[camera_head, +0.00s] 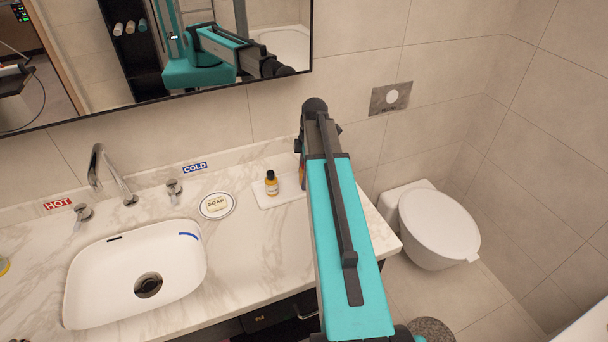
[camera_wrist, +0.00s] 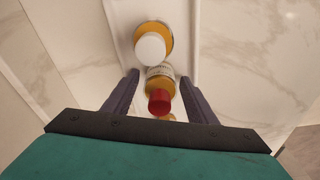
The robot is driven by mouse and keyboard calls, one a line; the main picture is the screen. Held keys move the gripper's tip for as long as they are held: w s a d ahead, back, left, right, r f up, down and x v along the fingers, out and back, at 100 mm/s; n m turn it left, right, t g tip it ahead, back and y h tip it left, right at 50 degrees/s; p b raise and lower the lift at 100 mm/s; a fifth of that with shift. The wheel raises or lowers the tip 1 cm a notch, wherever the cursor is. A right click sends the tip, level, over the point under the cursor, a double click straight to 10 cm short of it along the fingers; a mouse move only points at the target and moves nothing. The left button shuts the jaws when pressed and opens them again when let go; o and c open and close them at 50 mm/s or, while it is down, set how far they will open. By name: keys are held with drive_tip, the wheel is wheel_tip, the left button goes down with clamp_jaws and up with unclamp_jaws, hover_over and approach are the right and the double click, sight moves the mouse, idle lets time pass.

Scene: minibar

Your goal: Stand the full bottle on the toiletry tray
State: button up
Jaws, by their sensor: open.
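In the head view, a small amber bottle (camera_head: 271,184) with a dark cap and pale label stands on the white toiletry tray (camera_head: 266,204). My arm hides the tray's right part. In the wrist view, a red-capped amber bottle (camera_wrist: 159,85) with a pale label is between the fingers of my open gripper (camera_wrist: 158,79). Gaps show beside it, so it does not look gripped. A white-capped amber bottle (camera_wrist: 153,42) is just beyond the fingertips. A bit of orange shows below the red cap. I cannot tell which bottle is full.
A soap dish (camera_head: 229,212) lies left of the tray. The sink (camera_head: 100,287), the tap (camera_head: 112,176) and its handles are further left. A mirror hangs above the marble counter. A toilet (camera_head: 437,229) stands to the right, past the counter's edge.

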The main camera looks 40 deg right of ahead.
drive_tip(key=shift+s+d+r+b, duration=0.15)
drive_tip(key=shift+r+b, duration=0.25)
drive_tip(key=shift+r, duration=1.45)
drive_tip(key=shift+s+d+r+b, duration=0.1)
drive_tip(key=shift+d+r+b, duration=0.2)
drive_tip(key=shift+r, duration=1.55)
drive_tip(key=shift+s+d+r+b, duration=0.15)
drive_tip(key=shift+r+b, duration=0.3)
drive_tip(key=shift+r, duration=1.95)
drive_tip(key=shift+s+f, duration=0.1)
